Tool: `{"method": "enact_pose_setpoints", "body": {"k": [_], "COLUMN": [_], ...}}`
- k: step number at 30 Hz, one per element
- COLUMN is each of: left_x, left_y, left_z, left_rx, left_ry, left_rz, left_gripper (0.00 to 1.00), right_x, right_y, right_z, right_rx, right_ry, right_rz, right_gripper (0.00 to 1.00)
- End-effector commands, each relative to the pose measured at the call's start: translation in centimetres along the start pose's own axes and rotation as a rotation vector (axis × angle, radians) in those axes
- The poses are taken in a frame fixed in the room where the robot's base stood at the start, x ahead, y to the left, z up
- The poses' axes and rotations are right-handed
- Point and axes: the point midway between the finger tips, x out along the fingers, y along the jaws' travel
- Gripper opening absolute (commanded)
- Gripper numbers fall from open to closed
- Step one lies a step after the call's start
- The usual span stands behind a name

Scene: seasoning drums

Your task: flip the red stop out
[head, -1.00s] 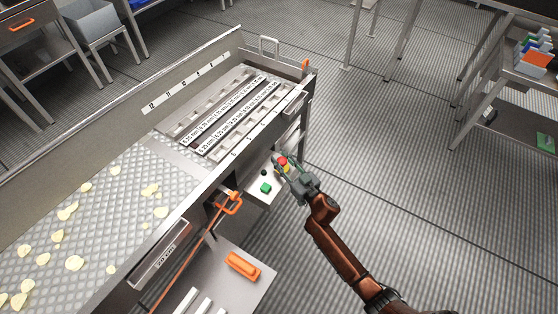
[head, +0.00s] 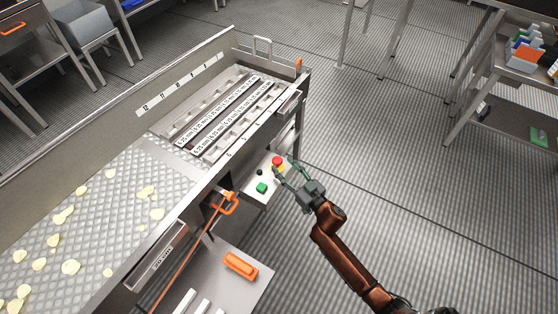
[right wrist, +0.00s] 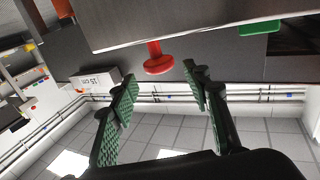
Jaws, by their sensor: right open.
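A red knob on a short stem (right wrist: 158,64) shows in the right wrist view, just beyond and between the fingertips. My right gripper (head: 284,169) is open, with its green fingers spread at the stop. In the right wrist view its fingers (right wrist: 160,80) are apart with nothing between them. I cannot tell whether a finger touches the stop. My left gripper is not in view.
A green button (head: 262,188) and a black knob (head: 260,172) sit close by on the panel. An orange handle (head: 228,203) juts out left of it. An orange grip (head: 240,265) lies on the lower shelf.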

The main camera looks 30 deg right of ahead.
Motion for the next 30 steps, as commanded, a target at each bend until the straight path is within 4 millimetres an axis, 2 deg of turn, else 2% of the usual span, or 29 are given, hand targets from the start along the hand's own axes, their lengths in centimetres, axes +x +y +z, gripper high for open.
{"method": "enact_pose_setpoints", "body": {"k": [1,6,12,30], "left_x": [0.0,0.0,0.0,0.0], "left_y": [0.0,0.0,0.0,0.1], "left_z": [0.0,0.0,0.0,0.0], "left_rx": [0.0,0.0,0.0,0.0], "left_ry": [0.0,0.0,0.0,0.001], "left_rz": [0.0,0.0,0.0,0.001], "left_gripper": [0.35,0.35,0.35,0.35], "right_x": [-1.3,-4.5,-6.7,-7.1], "right_y": [0.0,0.0,0.0,-0.1], "right_z": [0.1,0.0,-0.1,-0.1], "right_rx": [0.0,0.001,0.001,0.001], "right_ry": [-0.002,-0.001,0.002,0.002], "right_rz": [0.0,0.0,-0.001,-0.002], "right_gripper": [0.44,0.44,0.44,0.44]}}
